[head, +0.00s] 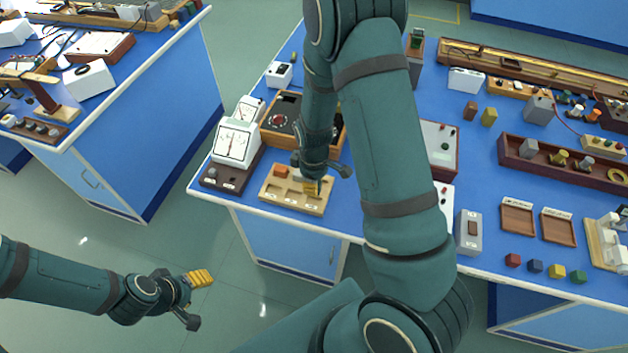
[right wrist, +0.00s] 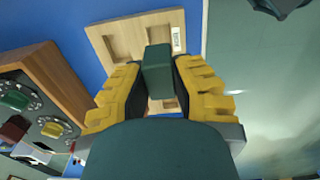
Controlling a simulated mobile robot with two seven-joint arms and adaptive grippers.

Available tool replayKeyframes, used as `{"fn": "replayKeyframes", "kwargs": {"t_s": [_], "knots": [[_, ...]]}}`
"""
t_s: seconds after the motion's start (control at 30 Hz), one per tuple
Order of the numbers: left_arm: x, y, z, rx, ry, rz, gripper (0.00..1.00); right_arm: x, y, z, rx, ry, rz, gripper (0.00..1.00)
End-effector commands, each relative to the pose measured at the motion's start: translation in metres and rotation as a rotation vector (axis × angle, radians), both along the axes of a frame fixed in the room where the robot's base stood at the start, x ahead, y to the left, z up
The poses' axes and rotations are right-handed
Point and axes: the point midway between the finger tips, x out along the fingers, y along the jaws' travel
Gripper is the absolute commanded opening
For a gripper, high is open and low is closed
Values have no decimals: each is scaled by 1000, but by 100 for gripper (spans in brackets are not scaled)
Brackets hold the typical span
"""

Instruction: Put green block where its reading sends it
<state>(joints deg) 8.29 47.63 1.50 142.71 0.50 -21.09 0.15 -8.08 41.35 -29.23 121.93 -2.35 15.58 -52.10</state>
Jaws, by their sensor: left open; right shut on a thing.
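A dark green block (right wrist: 157,72) is between the yellow fingers of my right gripper (right wrist: 158,88), which is shut on it. In the head view the right gripper (head: 316,187) is over the right part of a light wooden sorting tray (head: 268,199) with labelled compartments. The tray also shows behind the block in the right wrist view (right wrist: 101,38). Whether the block touches the tray floor I cannot tell. My left gripper (head: 200,278) is open and empty over the floor, away from the bench.
A white dial meter (head: 237,142) on a dark base stands left of the tray. A wooden box with dials (head: 279,112) stands behind it. Red, blue, yellow and green cubes (head: 578,277) line the bench's front right, near two small brown trays (head: 517,219).

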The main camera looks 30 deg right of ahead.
Motion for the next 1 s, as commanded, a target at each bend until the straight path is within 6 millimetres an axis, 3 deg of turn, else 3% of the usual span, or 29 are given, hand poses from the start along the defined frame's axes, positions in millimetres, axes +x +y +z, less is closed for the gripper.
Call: {"fn": "replayKeyframes", "kwargs": {"t_s": [1.0], "knots": [[-1, -2, -50, 7, 6, -3, 53, 0, 0, -57, 0, 0, -1, 0]]}}
